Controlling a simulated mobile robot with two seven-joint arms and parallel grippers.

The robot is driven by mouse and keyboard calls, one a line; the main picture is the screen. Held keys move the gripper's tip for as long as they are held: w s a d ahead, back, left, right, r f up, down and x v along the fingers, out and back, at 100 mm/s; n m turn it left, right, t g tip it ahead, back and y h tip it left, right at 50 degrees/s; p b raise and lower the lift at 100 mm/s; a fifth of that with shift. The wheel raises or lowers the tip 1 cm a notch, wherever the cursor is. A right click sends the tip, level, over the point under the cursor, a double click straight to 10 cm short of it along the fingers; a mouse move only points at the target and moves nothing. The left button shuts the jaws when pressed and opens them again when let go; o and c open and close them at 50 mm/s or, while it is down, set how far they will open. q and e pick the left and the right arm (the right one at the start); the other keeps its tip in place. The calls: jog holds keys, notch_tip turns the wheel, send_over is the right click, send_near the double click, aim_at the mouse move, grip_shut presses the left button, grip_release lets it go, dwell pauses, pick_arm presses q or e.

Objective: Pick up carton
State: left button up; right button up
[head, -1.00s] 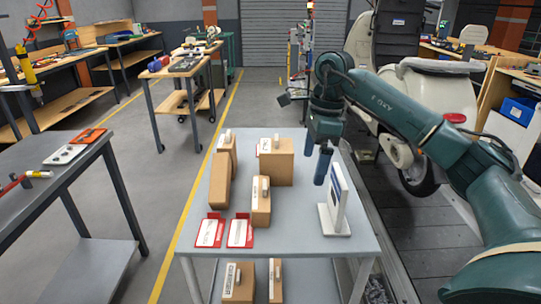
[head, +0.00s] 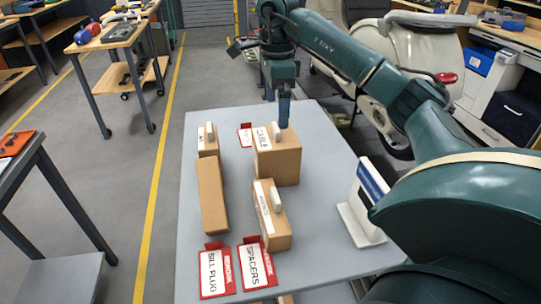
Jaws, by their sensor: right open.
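Several brown cartons stand on the grey table (head: 325,235). The largest, labelled CABLE (head: 287,163), stands at the back with a white handle on top. A smaller carton (head: 281,231) with a white label and handle stands in front of it. At left are a small carton (head: 208,148) with a white handle and a plain long carton (head: 213,203). My right gripper (head: 278,122) points down with its fingers just over the CABLE carton, close to its handle. It is open and holds nothing; whether it touches the carton is unclear. My left gripper is out of view.
Another card (head: 245,136) lies behind. A white stand with a blue sign (head: 367,195) is at right. Bare tabletop lies between it and the cartons.

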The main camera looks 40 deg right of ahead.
aim_at(276, 127)
notch_tip(276, 127, down, 4)
jog(key=shift+f, duration=0.65)
notch_tip(276, 127, down, 4)
jog(key=shift+r+p, duration=0.15)
jog(key=shift+p, duration=0.35)
jog(key=shift+f, duration=0.35)
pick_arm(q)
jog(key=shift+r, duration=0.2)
pick_arm(e)
jog(key=shift+f, duration=0.15)
